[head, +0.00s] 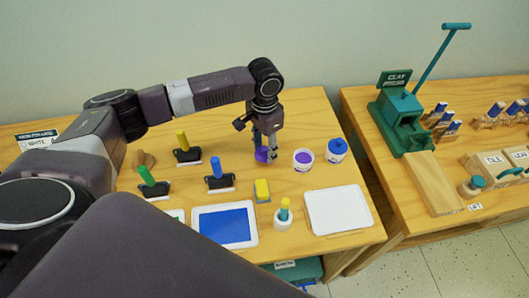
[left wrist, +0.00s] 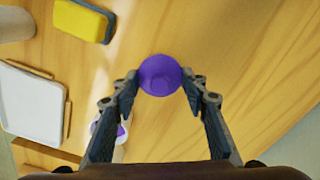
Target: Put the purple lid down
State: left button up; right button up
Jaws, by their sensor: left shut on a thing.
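The purple lid (head: 262,154) is a small round cap. In the left wrist view the purple lid (left wrist: 160,75) sits between the two fingertips. My left gripper (head: 268,150) is shut on it, just above the wooden table (head: 310,115); I cannot tell whether the lid touches the wood. The left wrist view shows the fingers of my left gripper (left wrist: 160,88) on both sides of the lid. An open white jar with purple paint (head: 303,160) stands right of the gripper. It shows partly behind a finger in the left wrist view (left wrist: 122,131). My right gripper is not in view.
A blue-lidded jar (head: 336,150) stands right of the open jar. A yellow sponge (head: 262,190), a white tray (head: 340,210) and a blue ink tray (head: 225,225) lie nearer. Brayers with green, yellow and blue handles (head: 219,178) stand left. Bare wood lies behind the gripper.

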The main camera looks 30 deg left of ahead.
aim_at(265, 148)
pick_arm(q)
notch_tip(265, 148, down, 3)
jog(key=shift+r, duration=0.15)
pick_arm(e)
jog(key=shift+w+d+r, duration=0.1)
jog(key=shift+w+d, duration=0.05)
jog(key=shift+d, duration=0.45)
pick_arm(q)
jog(key=o, duration=0.8)
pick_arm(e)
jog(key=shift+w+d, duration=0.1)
pick_arm(q)
notch_tip(265, 148, up, 12)
jog(key=shift+f+b, duration=0.2)
jog(key=shift+b, duration=0.55)
jog(key=shift+r, duration=0.3)
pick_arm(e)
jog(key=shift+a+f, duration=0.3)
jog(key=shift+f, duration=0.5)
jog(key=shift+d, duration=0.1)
